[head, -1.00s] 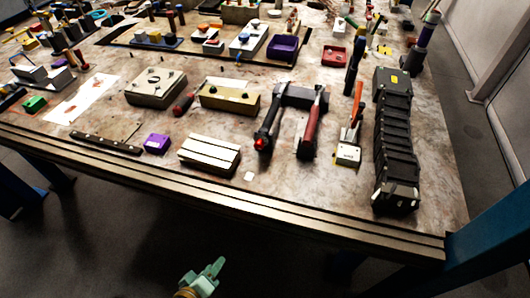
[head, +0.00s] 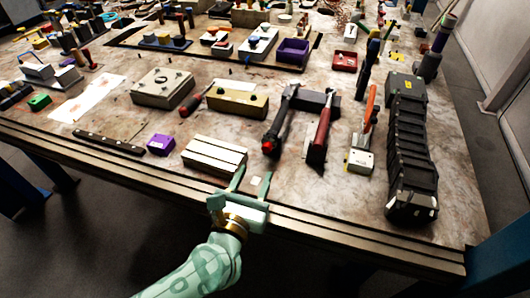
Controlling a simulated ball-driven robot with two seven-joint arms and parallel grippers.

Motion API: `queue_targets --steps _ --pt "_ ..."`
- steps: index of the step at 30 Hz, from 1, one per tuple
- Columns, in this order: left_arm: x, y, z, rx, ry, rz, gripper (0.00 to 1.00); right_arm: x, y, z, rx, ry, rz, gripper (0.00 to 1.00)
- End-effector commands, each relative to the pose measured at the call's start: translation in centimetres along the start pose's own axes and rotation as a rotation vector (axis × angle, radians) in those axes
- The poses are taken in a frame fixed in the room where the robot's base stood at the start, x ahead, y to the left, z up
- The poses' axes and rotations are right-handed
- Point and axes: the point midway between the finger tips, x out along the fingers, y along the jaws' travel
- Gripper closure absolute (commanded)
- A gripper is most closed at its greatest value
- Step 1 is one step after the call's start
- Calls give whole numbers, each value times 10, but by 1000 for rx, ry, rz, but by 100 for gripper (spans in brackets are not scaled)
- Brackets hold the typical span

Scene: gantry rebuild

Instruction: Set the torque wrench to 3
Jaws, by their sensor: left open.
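A long black tool with a red end (head: 277,130), which looks like the torque wrench, lies propped on a dark block (head: 318,101), its red end towards the table's front. Its scale is too small to read. A second tool with a dark red handle (head: 321,135) leans on the same block, to its right. My left gripper (head: 251,180) is open and empty at the table's front edge, in front of and left of the red end, its fingers pointing at the table. A small white square (head: 257,181) shows between the fingers. My right gripper is not in view.
A pale slotted block (head: 214,156) stands just left of the fingers, and a purple box (head: 160,145) further left. An orange-handled tool (head: 369,110) and a black ribbed row (head: 411,150) stand on the right. The front strip right of the gripper is clear.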

Motion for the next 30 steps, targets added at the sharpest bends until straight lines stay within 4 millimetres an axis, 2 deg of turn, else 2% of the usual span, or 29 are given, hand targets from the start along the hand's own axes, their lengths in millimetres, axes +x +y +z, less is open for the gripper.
queue_targets --steps 3,10,15,23,27,28,30 --pt "30 0 -1 1 -2 1 56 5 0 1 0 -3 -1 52" --pt "70 0 -2 3 -1 0 56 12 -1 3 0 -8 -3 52" --pt "80 0 -1 3 -1 0 56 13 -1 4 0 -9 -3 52" --pt "81 0 0 3 0 0 56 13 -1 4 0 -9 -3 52" --pt "81 0 0 3 0 0 95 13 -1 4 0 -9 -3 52" --pt "81 0 0 3 0 0 99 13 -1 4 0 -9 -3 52" --pt "81 0 0 3 0 0 99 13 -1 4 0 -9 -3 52"
